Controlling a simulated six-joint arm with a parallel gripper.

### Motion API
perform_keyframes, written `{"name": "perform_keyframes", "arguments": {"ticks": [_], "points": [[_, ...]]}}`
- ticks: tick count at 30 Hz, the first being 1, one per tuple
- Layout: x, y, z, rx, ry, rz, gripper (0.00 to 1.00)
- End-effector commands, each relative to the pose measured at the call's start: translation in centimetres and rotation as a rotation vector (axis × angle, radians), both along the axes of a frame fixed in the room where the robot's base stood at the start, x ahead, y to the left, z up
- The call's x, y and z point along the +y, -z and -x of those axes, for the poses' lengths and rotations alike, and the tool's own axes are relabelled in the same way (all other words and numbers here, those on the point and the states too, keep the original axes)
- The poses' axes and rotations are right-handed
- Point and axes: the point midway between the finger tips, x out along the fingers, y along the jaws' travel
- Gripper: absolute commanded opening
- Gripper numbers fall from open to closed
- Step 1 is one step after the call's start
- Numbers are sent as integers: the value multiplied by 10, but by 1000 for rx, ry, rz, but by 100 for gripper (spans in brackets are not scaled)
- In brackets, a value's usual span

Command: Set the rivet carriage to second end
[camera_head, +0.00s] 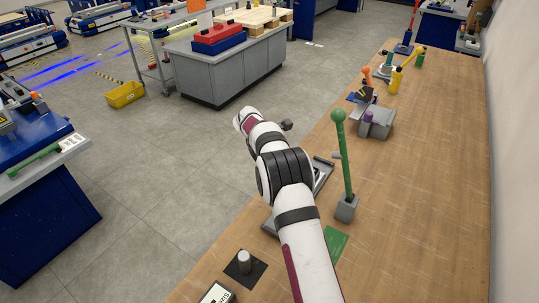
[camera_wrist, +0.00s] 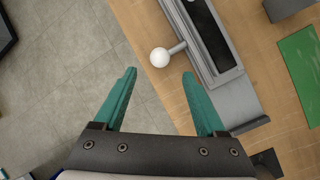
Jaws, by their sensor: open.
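A grey slide rail with a dark slot (camera_wrist: 207,28) lies along the bench edge in the wrist view. A white ball knob (camera_wrist: 160,57) on a short grey rod sticks out from its side, over the bench edge. I take the knob for the rivet carriage's handle. My gripper (camera_wrist: 160,73) has two teal fingers spread apart, with the knob just beyond and between their tips, not gripped. In the head view, part of the rail (camera_head: 325,170) shows behind my arm; the knob and my fingers are hidden there.
A tall green lever (camera_head: 345,160) stands just right of the rail. A green mat (camera_head: 336,244) and a grey cylinder (camera_head: 244,261) on a black pad are nearer. Grey and purple equipment (camera_head: 375,122) stands farther along the wooden bench (camera_head: 420,190). Left of the bench is open floor.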

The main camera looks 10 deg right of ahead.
Motion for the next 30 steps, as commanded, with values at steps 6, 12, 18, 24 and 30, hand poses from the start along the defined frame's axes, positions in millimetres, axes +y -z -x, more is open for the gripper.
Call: {"name": "perform_keyframes", "arguments": {"ticks": [6, 12, 18, 24, 30], "points": [[21, -54, 14, -2, -1, 0, 73], [27, -71, 20, 1, 1, 0, 73], [27, -72, 20, 1, 0, 0, 73], [13, -64, 35, -11, -146, 179, 41], [36, -36, 78, -19, -610, 362, 5]]}}
